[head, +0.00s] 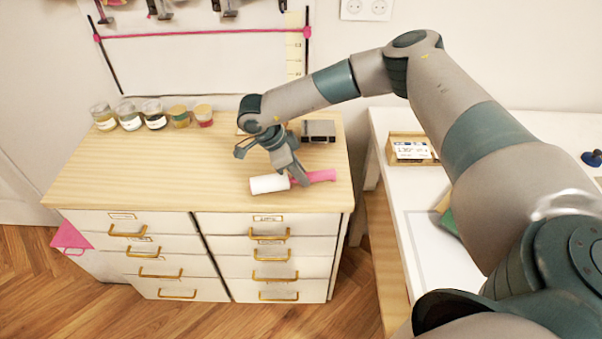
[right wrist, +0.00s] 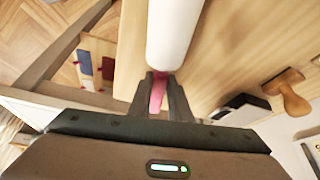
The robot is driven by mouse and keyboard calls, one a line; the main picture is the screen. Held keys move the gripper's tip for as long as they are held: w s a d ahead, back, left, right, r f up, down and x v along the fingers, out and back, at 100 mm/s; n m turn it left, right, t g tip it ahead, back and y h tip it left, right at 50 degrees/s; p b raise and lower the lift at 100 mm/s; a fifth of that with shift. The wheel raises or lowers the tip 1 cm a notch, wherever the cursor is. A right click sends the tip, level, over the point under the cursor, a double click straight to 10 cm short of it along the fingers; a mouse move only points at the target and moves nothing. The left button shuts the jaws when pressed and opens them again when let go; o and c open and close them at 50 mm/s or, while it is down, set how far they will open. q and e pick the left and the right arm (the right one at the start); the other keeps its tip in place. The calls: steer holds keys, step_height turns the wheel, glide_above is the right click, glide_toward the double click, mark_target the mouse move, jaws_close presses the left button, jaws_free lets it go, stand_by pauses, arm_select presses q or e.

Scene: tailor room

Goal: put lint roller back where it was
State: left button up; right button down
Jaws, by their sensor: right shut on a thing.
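The lint roller, with a white roll (head: 269,184) and a pink handle (head: 322,176), is at the front right of the wooden dresser top (head: 130,180). My right gripper (head: 300,180) is shut on it where the handle meets the roll. In the right wrist view the white roll (right wrist: 173,35) points away from me and the pink handle (right wrist: 158,92) shows between the fingers (right wrist: 160,90). The roller lies level, on or just above the top; I cannot tell if it touches. My left gripper is not in view.
Several small jars (head: 153,115) stand at the back left of the dresser. A dark grey box (head: 319,131) and a wooden-handled stamp (right wrist: 287,95) are near the back right. A white table (head: 420,215) with a small card holder (head: 411,150) stands to the right. The dresser's front left is clear.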

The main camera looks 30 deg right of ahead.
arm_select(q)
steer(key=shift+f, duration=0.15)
arm_select(e)
steer(key=shift+f, duration=0.2)
steer(key=c, duration=1.6)
jaws_free()
steer(key=shift+o, duration=0.2)
steer(key=shift+r, duration=0.1)
steer(key=shift+w+a+r+b, duration=0.1)
steer(key=shift+a+r+b, duration=0.2)
steer(key=shift+r, duration=0.15)
steer(key=b+v, duration=0.2)
steer(key=v, duration=0.5)
steer(key=shift+w, duration=0.1)
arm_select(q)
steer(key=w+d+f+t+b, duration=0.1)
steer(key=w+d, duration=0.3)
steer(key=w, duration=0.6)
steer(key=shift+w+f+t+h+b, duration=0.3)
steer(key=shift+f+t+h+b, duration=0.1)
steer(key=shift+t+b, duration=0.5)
arm_select(e)
steer(key=v, duration=0.9)
steer(key=shift+r, duration=0.15)
